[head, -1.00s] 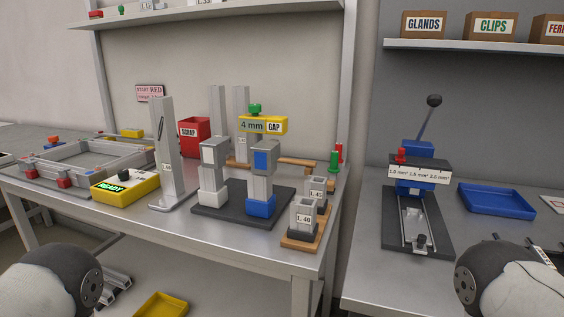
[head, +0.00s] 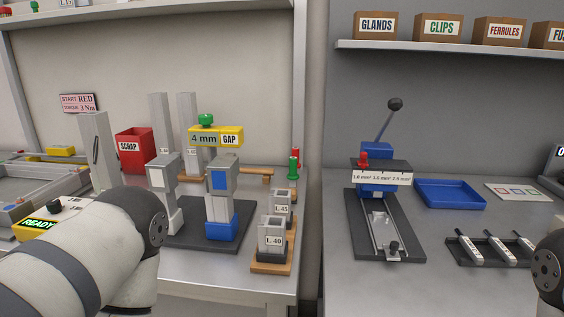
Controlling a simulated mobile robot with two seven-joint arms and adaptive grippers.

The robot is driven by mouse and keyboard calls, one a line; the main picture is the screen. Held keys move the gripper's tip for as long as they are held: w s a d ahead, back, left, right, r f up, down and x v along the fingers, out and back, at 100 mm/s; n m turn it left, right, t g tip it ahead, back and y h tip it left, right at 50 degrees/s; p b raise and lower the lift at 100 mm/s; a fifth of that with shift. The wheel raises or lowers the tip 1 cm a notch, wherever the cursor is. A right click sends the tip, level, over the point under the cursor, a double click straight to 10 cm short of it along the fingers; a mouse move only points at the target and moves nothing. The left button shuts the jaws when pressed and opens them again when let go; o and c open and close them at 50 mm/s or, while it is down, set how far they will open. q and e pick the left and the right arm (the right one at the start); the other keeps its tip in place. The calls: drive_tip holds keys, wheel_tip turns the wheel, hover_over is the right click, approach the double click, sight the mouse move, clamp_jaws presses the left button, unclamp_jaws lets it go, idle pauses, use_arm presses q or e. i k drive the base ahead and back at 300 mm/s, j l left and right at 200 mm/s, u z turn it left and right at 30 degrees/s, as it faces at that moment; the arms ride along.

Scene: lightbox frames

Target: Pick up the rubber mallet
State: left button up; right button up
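I cannot clearly make out a rubber mallet in the head view. A brown wooden bar (head: 251,175) lies behind the two clamp-like posts on the left bench, partly hidden by them; I cannot tell whether it belongs to a mallet. Neither gripper is in view. A link of my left arm covers the lower left, in front of the bench and the yellow READY box (head: 38,229). Only a small part of my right arm shows at the right edge.
A grey post and a blue-based post (head: 221,228) stand on a dark plate, beside holders on a wooden base (head: 272,264). A lever press (head: 385,225), blue tray (head: 450,194) and tool rack (head: 490,252) stand on the right bench. A gap separates the benches.

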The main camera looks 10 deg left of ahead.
sight(246, 170)
drive_tip(key=i+j+z, duration=0.1)
drive_tip(key=z, duration=0.3)
drive_tip(key=j+z, duration=0.4)
drive_tip(key=i+j+z, duration=0.1)
drive_tip(key=z, duration=0.3)
drive_tip(key=j, duration=0.1)
